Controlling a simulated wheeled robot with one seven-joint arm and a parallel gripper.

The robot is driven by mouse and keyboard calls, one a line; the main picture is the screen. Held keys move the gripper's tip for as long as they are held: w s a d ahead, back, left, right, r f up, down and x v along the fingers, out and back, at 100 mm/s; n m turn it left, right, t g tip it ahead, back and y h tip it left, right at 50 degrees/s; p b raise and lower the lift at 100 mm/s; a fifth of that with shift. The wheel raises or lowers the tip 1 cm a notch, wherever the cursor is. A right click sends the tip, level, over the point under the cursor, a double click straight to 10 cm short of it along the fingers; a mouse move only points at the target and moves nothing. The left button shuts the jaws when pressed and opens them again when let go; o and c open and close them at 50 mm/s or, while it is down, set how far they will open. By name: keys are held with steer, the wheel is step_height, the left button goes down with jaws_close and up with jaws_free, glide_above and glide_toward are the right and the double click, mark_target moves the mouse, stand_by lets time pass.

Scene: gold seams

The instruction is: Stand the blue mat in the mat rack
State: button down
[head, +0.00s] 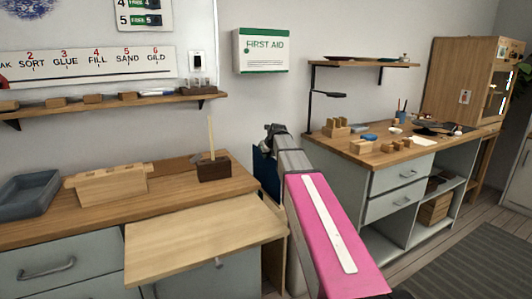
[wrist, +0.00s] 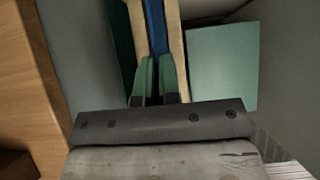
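The blue mat (wrist: 156,32) shows edge-on in the wrist view, as a narrow upright strip between two pale wooden slats of the mat rack (wrist: 174,24). My gripper (wrist: 159,64) has its green fingers on both sides of the mat's near edge, closed against it. The mat's lower part is hidden, so I cannot tell how deep it sits. In the head view a dark blue patch (head: 267,174) shows beside my arm, in the gap between the two benches. My arm hides most of the rack and the fingers there.
In the wrist view a dark green strip (wrist: 121,40) stands left of the slats and a teal panel (wrist: 222,68) lies to the right. The left bench (head: 240,182) and its pulled-out board (head: 190,245) flank the gap. The right bench (head: 350,150) holds small items.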

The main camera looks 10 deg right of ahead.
mark_target(272, 167)
steer(key=shift+s+f, duration=0.1)
steer(key=shift+f, duration=5.85)
stand_by(0.4)
steer(key=c, duration=1.2)
jaws_free()
steer(key=shift+c, duration=0.2)
steer(key=shift+v, duration=4.5)
